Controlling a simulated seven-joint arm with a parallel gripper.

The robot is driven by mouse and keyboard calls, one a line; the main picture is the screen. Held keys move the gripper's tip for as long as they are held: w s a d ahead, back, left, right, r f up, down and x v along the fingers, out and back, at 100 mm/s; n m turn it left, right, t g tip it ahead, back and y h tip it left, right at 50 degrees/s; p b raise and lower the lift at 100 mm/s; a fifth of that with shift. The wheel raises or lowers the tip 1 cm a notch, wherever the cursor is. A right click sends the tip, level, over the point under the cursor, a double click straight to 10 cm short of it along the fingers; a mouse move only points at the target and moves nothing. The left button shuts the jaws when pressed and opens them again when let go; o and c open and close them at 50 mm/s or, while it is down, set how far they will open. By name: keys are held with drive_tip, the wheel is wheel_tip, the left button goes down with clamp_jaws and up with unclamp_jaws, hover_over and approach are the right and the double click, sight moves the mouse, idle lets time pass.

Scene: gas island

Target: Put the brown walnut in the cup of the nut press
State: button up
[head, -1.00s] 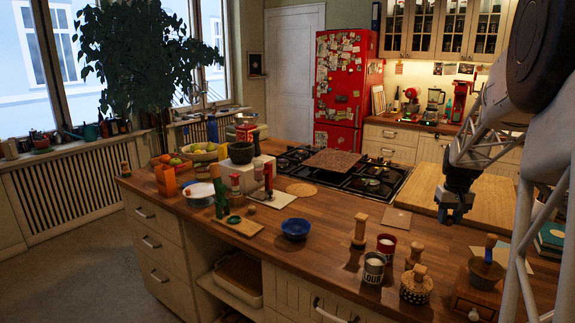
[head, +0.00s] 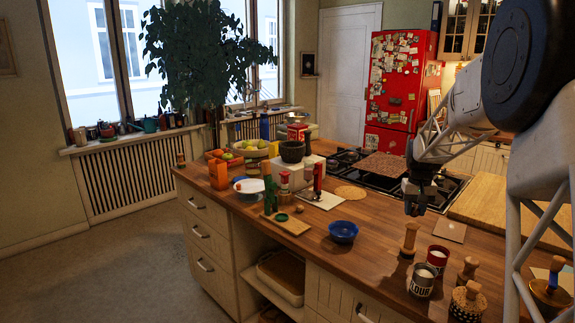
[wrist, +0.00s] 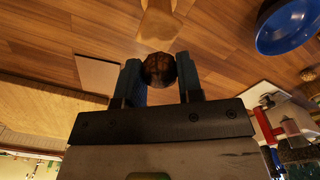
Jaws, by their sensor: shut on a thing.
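My gripper (head: 413,208) is above the counter, behind a wooden mill. In the wrist view my gripper (wrist: 160,75) is shut on a round, dark brown walnut (wrist: 159,69), held between the fingertips. The walnut is too small to make out in the head view. A green upright device on a wooden board (head: 291,226), with a round green cup (head: 282,217), looks like the nut press. It stands left of my gripper, beyond the blue bowl, well apart from it. I cannot tell what is inside the cup.
A blue bowl (head: 343,233) lies between my gripper and the board. A small brown ball (head: 299,209) lies beside the board. A red-handled device (head: 317,180) stands behind. The wooden mill (head: 409,240) and a flour tin (head: 421,281) stand in front. Bare counter surrounds the bowl.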

drive_tip(key=w+a, duration=0.3)
drive_tip(key=a, duration=0.8)
drive_tip(key=w+a+n, duration=0.1)
drive_tip(key=w+a, duration=0.3)
drive_tip(key=a, duration=0.7)
drive_tip(key=shift+a+f+n, duration=0.2)
drive_tip(key=shift+f+n, duration=0.05)
drive_tip(key=shift+n, duration=0.05)
drive_tip(key=shift+w, duration=0.1)
drive_tip(key=s+a+f+m, duration=0.1)
drive_tip(key=a+f+m, duration=0.1)
drive_tip(key=a+m, duration=0.6)
drive_tip(key=s+a+f+m, duration=0.1)
drive_tip(key=a+f+m, duration=0.2)
drive_tip(key=a+m, duration=0.6)
drive_tip(key=shift+f+m, duration=0.3)
drive_tip(key=shift+m, duration=6.9)
drive_tip(key=shift+s, duration=0.1)
